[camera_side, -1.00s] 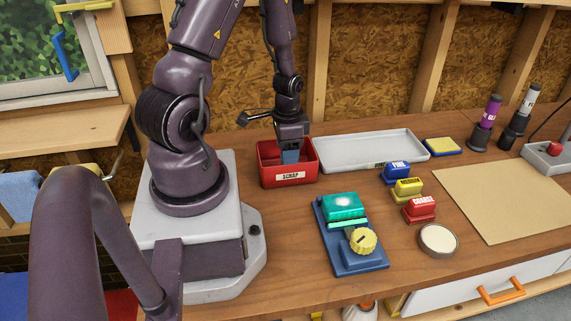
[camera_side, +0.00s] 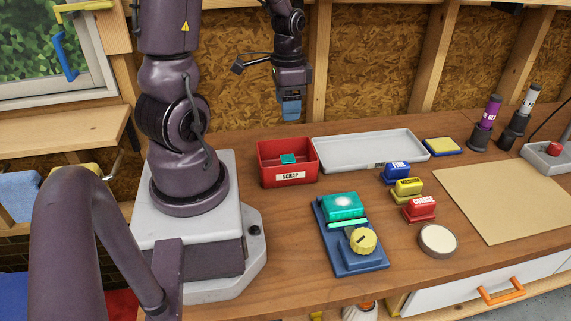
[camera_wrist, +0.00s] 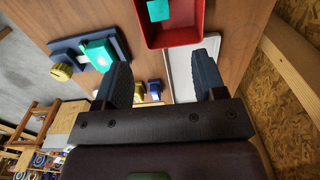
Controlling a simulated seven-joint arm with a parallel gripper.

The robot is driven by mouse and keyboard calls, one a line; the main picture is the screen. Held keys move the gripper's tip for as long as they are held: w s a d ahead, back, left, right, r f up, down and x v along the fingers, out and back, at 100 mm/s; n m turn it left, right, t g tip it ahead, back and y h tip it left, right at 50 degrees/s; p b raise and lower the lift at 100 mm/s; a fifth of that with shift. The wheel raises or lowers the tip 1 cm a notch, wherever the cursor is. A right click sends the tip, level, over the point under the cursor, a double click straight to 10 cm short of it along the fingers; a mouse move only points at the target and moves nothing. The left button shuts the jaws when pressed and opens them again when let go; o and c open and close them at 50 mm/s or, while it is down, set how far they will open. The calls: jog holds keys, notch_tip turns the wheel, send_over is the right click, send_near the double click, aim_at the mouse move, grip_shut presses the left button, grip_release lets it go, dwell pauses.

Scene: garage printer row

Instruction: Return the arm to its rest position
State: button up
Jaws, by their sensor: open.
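My gripper (camera_side: 291,112) hangs in the air above and behind the red scrap bin (camera_side: 270,178), pointing down. In the wrist view, my gripper (camera_wrist: 163,80) shows its two blue fingers apart with nothing between them. A small teal piece (camera_side: 288,159) lies inside the scrap bin. The bin (camera_wrist: 155,40) and the teal piece (camera_wrist: 160,10) also show in the wrist view, beyond the fingers.
A grey tray (camera_side: 345,165) lies right of the bin. A blue fixture (camera_side: 362,262) with a teal block (camera_side: 343,206) and yellow knob stands in front. Blue (camera_side: 396,171), yellow (camera_side: 407,187) and red (camera_side: 420,207) labelled blocks stand right. The wooden wall (camera_side: 365,60) is behind my gripper.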

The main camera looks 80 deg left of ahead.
jog(key=shift+r, duration=0.2)
dwell(0.3)
jog(key=d+r+t, duration=0.5)
jog(key=d+r, duration=1.1)
jog(key=d, duration=0.3)
jog(key=shift+s+d+t, duration=0.15)
jog(key=shift+s+t, duration=0.05)
jog(key=shift+t, duration=0.1)
